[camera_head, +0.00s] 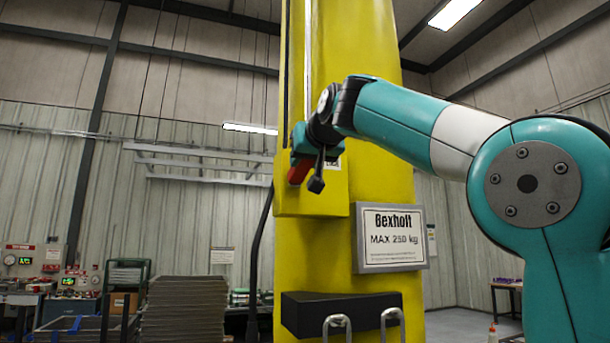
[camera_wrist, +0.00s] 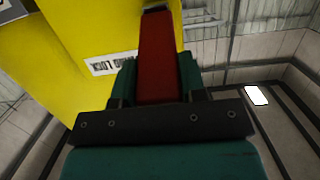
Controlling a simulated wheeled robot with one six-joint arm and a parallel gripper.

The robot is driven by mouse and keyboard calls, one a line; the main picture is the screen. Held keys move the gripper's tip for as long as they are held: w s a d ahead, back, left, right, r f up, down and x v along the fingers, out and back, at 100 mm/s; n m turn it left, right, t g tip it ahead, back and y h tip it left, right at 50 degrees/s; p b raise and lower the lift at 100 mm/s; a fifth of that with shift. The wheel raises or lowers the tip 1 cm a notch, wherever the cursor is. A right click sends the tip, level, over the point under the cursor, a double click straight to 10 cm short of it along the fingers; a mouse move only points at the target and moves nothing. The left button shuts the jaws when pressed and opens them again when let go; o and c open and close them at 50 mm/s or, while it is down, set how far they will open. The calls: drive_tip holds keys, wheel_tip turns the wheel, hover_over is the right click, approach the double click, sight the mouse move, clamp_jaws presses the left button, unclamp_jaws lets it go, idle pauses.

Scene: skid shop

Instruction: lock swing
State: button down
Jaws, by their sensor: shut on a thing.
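A red lever handle (camera_head: 299,172) shows at the left side of the yellow column (camera_head: 340,120). In the wrist view the red handle (camera_wrist: 158,60) runs up from between the fingers to a dark end near the top edge. My gripper (camera_head: 312,150) is shut on the handle, with a teal finger on each side of it in the wrist view (camera_wrist: 157,82). A white label (camera_wrist: 110,64) on the yellow surface reads partly "LOCK", upside down; the gripper hides part of it. The lever's pivot is not clearly seen.
A sign (camera_head: 390,238) reading "Gexholt MAX 250 kg" is on the column. Below it a black block (camera_head: 340,312) carries metal hooks. A dark cable (camera_head: 258,250) hangs left of the column. Stacked sheets (camera_head: 185,310) and a cart (camera_head: 125,275) stand at lower left.

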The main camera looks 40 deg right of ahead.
sight(299, 178)
drive_tip(key=f+t+b, duration=0.1)
drive_tip(key=b, duration=0.2)
drive_tip(key=f+t+b, duration=0.1)
drive_tip(key=b, duration=0.2)
drive_tip(key=f+t+h+b, duration=0.1)
drive_tip(key=f+b, duration=0.1)
drive_tip(key=b, duration=0.1)
drive_tip(key=shift+s, duration=0.35)
drive_tip(key=shift+w+d+f+t+h+b, duration=0.1)
drive_tip(key=shift+w+f+t+b, duration=0.15)
drive_tip(key=shift+f+t+b, duration=0.7)
drive_tip(key=shift+w+a+f+t+h+b, duration=0.15)
drive_tip(key=shift+f+b, duration=0.25)
drive_tip(key=shift+b, duration=1.3)
drive_tip(key=shift+w+d+f+t+h+b, duration=0.15)
drive_tip(key=shift+w+f+t+b, duration=0.2)
drive_tip(key=shift+f+b, duration=0.65)
drive_tip(key=shift+r+b, duration=0.2)
drive_tip(key=shift+b, duration=0.1)
